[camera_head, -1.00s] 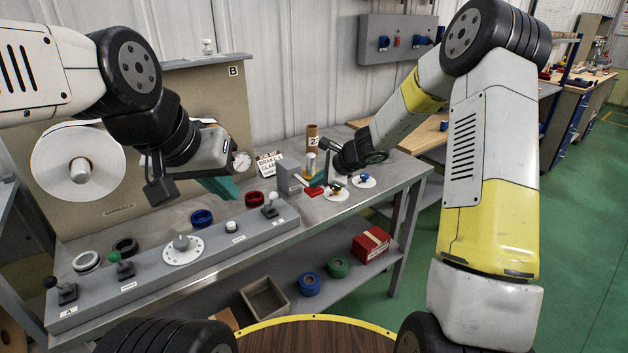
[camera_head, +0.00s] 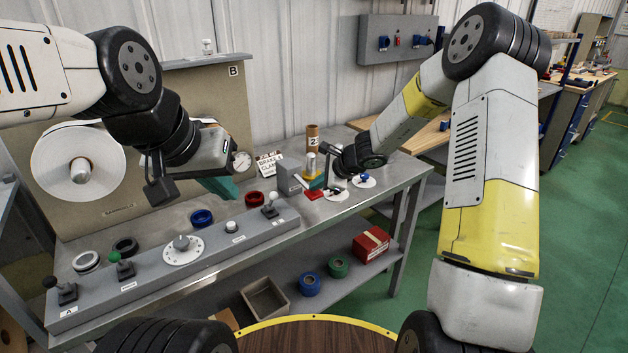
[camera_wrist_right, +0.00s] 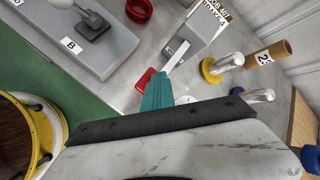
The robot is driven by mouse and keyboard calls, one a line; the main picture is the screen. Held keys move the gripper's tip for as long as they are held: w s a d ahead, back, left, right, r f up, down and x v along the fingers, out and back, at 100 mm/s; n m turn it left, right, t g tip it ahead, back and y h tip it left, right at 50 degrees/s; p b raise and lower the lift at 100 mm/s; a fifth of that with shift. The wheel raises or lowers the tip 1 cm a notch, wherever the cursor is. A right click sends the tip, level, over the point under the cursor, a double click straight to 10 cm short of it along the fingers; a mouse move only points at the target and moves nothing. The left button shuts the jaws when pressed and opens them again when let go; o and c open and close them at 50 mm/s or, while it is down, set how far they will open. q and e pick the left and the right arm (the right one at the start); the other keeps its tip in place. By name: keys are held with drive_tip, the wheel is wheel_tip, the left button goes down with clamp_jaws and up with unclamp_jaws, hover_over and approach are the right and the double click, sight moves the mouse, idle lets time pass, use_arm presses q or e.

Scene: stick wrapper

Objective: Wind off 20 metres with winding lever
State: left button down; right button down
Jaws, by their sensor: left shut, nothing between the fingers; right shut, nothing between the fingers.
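The grey control panel (camera_head: 215,243) lies along the bench front. It carries a black-knobbed lever (camera_head: 50,282) by label A, a green-knobbed lever (camera_head: 114,257), a white dial (camera_head: 183,250), and a pale-knobbed lever (camera_head: 272,197) by label B. I cannot read which is the winding lever. A large white roll (camera_head: 52,165) stands upright at the left. My left gripper (camera_head: 222,189) is shut and empty above the panel, touching nothing. My right gripper (camera_head: 317,184) is shut and empty beside the brake clamp block (camera_head: 289,180); its teal fingers (camera_wrist_right: 157,90) point near the red piece (camera_wrist_right: 143,82).
A pressure gauge (camera_head: 242,161) is behind my left gripper. Blue (camera_head: 202,217) and red (camera_head: 254,198) rings lie behind the panel. A post with a yellow base (camera_wrist_right: 213,70) and a cardboard tube (camera_wrist_right: 268,55) stand near my right gripper. A blue-knobbed disc (camera_head: 365,180) is right of it.

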drive_tip(key=shift+d+f, duration=0.1)
drive_tip(key=shift+f, duration=0.65)
idle(0.7)
drive_tip(key=shift+r, duration=2.3)
drive_tip(key=shift+r, duration=2.5)
wheel_tip(320, 180, up, 4)
drive_tip(key=shift+f, duration=0.1)
